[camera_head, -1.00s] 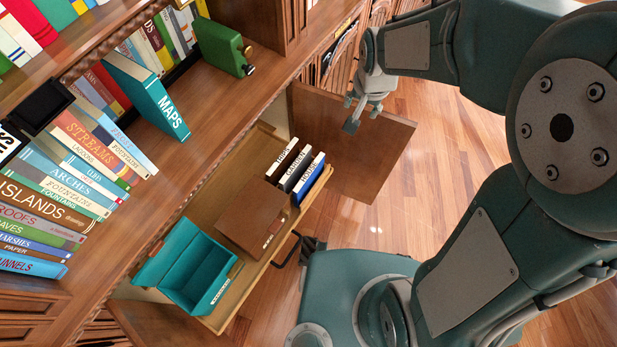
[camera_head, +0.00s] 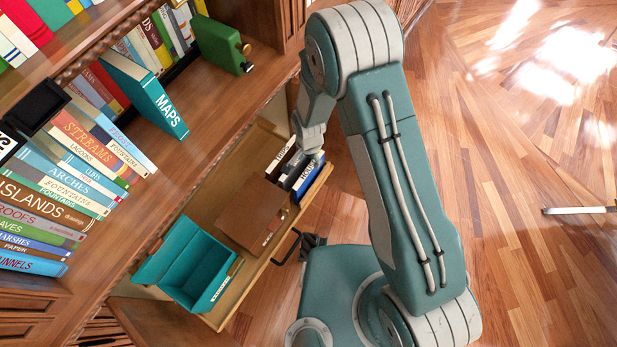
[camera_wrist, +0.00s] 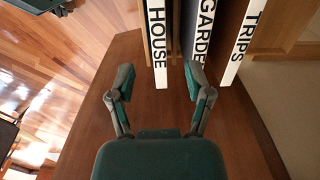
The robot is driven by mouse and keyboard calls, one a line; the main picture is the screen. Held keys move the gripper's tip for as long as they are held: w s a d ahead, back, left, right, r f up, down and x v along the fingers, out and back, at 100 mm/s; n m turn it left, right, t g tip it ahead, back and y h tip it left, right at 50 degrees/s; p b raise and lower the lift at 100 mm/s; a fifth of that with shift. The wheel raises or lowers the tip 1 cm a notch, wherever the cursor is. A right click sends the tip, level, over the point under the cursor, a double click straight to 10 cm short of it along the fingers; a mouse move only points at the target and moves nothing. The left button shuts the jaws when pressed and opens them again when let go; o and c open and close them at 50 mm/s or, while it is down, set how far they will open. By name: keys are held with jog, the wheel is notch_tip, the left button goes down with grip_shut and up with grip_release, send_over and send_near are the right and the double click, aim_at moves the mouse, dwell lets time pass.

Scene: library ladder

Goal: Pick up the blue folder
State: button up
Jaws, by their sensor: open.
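The blue folder (camera_head: 311,181), with a white spine reading HOUSE, stands at the right end of a row of three in the pulled-out wooden drawer. In the wrist view its spine (camera_wrist: 158,42) lies ahead, between the lines of my two fingers. My gripper (camera_wrist: 158,76) is open and empty, with its right finger near the GARDEN folder (camera_wrist: 205,45). In the head view my gripper (camera_head: 302,164) is just above the folders and partly hides them. I cannot tell whether the fingers touch any folder.
The TRIPS folder (camera_wrist: 241,42) stands beyond GARDEN. The drawer (camera_head: 222,318) also holds a brown folder or box (camera_head: 250,212) and an open teal box (camera_head: 190,262). Bookshelves (camera_head: 225,105) rise at the left. Open wooden floor (camera_head: 490,160) lies to the right.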

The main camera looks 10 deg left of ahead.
aim_at(309, 169)
notch_tip(309, 169, down, 7)
dwell(0.4)
jog(key=shift+d, duration=0.1)
grip_shut()
